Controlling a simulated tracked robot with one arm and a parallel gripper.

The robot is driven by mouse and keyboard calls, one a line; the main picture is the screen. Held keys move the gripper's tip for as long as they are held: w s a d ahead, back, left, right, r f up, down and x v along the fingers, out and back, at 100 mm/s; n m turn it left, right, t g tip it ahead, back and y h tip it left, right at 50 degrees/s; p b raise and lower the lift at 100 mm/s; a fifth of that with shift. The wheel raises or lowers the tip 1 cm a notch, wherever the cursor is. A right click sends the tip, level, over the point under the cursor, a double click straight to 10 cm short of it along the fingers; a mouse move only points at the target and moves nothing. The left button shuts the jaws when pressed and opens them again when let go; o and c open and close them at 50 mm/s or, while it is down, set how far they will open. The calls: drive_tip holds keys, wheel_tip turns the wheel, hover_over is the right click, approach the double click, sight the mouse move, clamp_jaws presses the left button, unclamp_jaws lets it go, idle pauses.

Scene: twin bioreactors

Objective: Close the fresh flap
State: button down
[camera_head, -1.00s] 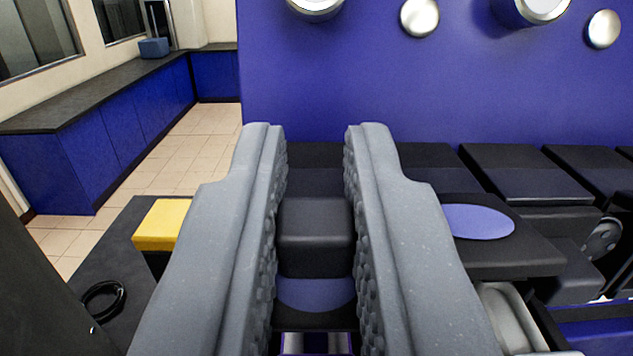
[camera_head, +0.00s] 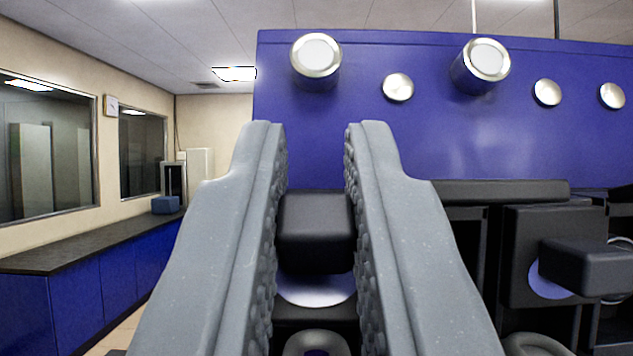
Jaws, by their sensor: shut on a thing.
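My gripper (camera_head: 315,140) fills the middle of the view, its two grey padded fingers on either side of a black block-shaped handle (camera_head: 316,225). It is shut on this handle. A pale blue-violet disc (camera_head: 316,289) shows just below the handle, between the fingers. The dark flap that the handle seems to belong to is mostly hidden by the fingers. I see no label that tells whether it is the fresh flap. At the right, a similar black flap (camera_head: 522,240) stands upright, with its own black handle (camera_head: 590,267) and a blue disc (camera_head: 549,281).
A large blue panel (camera_head: 430,130) with silver round knobs (camera_head: 316,60) rises behind the fingers. At the left is a blue counter (camera_head: 75,300) with a dark top, below wall windows. A rounded grey part (camera_head: 535,345) shows at the lower right.

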drive_tip(key=shift+f, duration=0.2)
drive_tip(key=c, duration=1.4)
unclamp_jaws()
drive_tip(key=shift+r, duration=0.1)
drive_tip(key=shift+s, duration=0.15)
drive_tip(key=b+v, duration=0.3)
drive_tip(key=v, duration=1)
drive_tip(key=shift+f, duration=0.45)
drive_tip(key=shift+s, duration=0.1)
